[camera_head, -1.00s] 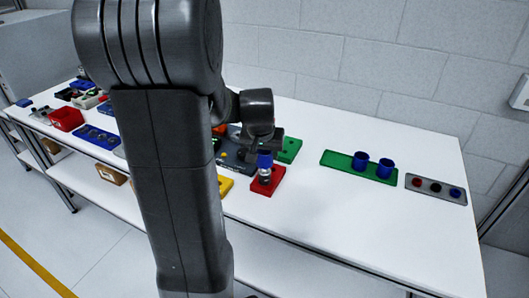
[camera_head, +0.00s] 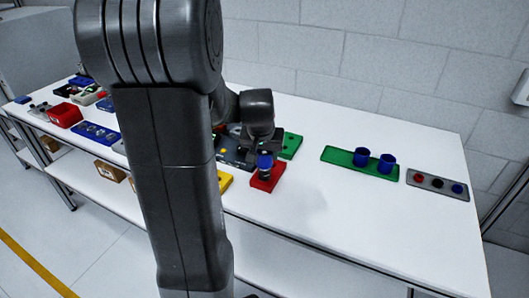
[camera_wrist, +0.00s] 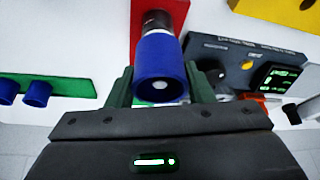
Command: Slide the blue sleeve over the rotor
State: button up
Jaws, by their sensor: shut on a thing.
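The blue sleeve (camera_head: 264,161) is upright over the red block (camera_head: 266,183) in the head view. In the wrist view the sleeve (camera_wrist: 160,65) sits between the two fingers of my gripper (camera_wrist: 160,80), which is shut on it. The rotor (camera_wrist: 163,19), dark with a pale band, stands on the red block (camera_wrist: 141,12) in line with the sleeve. The pale band meets the sleeve's far edge; how far the sleeve covers the rotor is hidden. A light round spot shows inside the sleeve's near end.
A green tray (camera_head: 335,157) with two more blue sleeves stands to the right, beside a grey tray (camera_head: 428,191) with small round parts. A dark control box (camera_wrist: 235,67) with a green display is close to my gripper. A yellow block (camera_head: 225,181) is nearby. The table's front right is clear.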

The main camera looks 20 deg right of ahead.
jog(key=shift+f, duration=0.15)
jog(key=shift+f+b, duration=0.8)
jog(key=shift+b, duration=0.05)
jog(key=o, duration=1.3)
jog(key=shift+o, duration=0.2)
notch_tip(320, 180, up, 14)
jog(key=p, duration=1)
jog(key=shift+r+p, duration=0.25)
jog(key=shift+p, duration=0.05)
